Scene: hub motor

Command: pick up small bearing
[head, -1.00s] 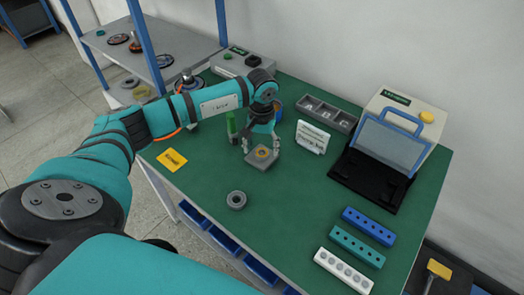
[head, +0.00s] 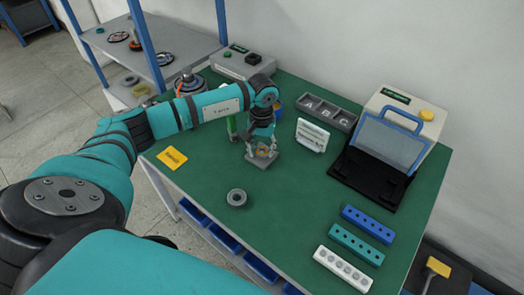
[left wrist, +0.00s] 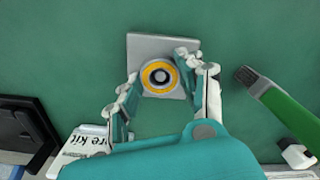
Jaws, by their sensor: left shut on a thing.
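The small bearing (left wrist: 160,76) has an orange-yellow ring around a dark centre. It is at the grey square block (left wrist: 143,46) on the green table. In the left wrist view my left gripper (left wrist: 158,72) has a finger on each side of the bearing and is shut on it. In the head view the left gripper (head: 262,153) points down at the block (head: 262,165), and its fingers partly hide the bearing (head: 263,153). Whether the bearing is clear of the block I cannot tell. My right gripper is in neither view.
A grey ring (head: 237,198) lies in front of the block. A white sign (head: 312,136), a grey tray (head: 328,110) and a machine (head: 395,135) stand to the right. The front middle of the table is clear.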

